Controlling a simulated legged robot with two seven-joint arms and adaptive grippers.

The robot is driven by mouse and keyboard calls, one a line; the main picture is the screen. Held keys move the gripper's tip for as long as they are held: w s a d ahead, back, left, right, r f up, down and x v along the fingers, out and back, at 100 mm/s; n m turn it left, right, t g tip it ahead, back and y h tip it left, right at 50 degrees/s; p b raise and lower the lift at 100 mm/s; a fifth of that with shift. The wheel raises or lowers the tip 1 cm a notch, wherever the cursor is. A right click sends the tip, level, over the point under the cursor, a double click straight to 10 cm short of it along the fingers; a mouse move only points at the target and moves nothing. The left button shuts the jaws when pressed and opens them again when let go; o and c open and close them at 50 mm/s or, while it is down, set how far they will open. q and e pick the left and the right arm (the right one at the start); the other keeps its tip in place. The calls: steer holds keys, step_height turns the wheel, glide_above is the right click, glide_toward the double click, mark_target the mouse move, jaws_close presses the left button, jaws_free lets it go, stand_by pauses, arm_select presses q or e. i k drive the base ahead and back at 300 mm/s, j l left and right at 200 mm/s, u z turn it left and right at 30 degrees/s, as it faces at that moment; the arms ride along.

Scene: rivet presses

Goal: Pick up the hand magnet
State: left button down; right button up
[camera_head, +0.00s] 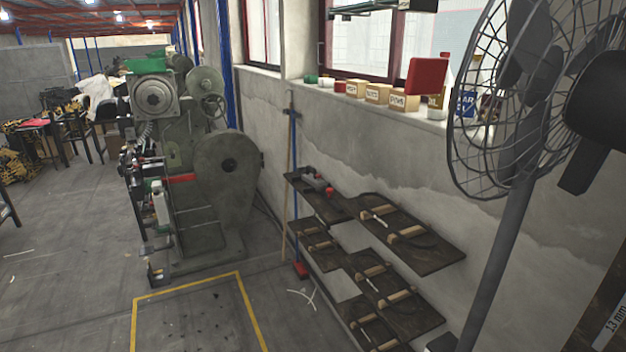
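I cannot make out for certain which thing is the hand magnet. Small grey and red items (316,183) lie on the top left wall shelf, too small to name. A long blue-handled tool with a red foot (301,269) leans upright against the wall, beside a wooden pole (286,205). Neither of my grippers shows in the head view.
A green-grey rivet press (190,165) stands at centre left. Dark wall shelves (440,254) carry wooden-handled items. A pedestal fan (502,255) blocks the right side. Boxes (377,93) line the windowsill. Floor inside the yellow outline (249,308) is free of large objects.

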mark_target(311, 179)
steer(key=i+j+u, duration=0.2)
steer(key=i+u, duration=0.2)
steer(key=i, duration=0.15)
steer(key=i+j+u, duration=0.15)
steer(key=i, duration=0.85)
steer(key=i+j+u, duration=0.2)
steer(key=i, duration=0.8)
steer(key=l, duration=0.1)
